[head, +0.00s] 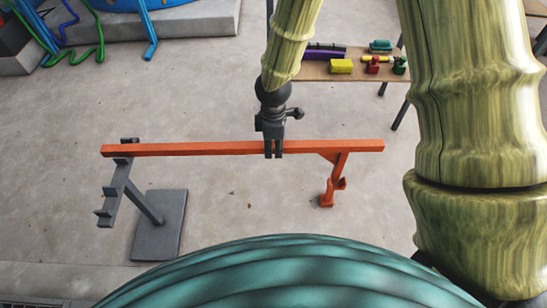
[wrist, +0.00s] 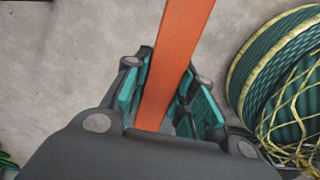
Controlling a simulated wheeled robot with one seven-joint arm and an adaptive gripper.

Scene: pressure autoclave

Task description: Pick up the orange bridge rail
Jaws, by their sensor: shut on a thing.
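The orange bridge rail (head: 215,148) is a long straight bar that runs nearly level across the head view. A short orange leg with a foot hangs from its right end. My gripper (head: 273,150) is shut on the bar near its middle. In the wrist view the rail (wrist: 177,60) passes between the teal finger pads of my gripper (wrist: 165,100). The left end of the rail overlaps the top of a grey stand (head: 125,180); I cannot tell whether they touch. The foot on the right appears near the floor; contact is unclear.
The grey stand has a flat base plate (head: 160,225) on the concrete floor. A table (head: 315,72) with several coloured items stands behind. Blue and green hoses (head: 90,35) lie at the back left. A teal coil with yellow netting (wrist: 285,80) is right in the wrist view.

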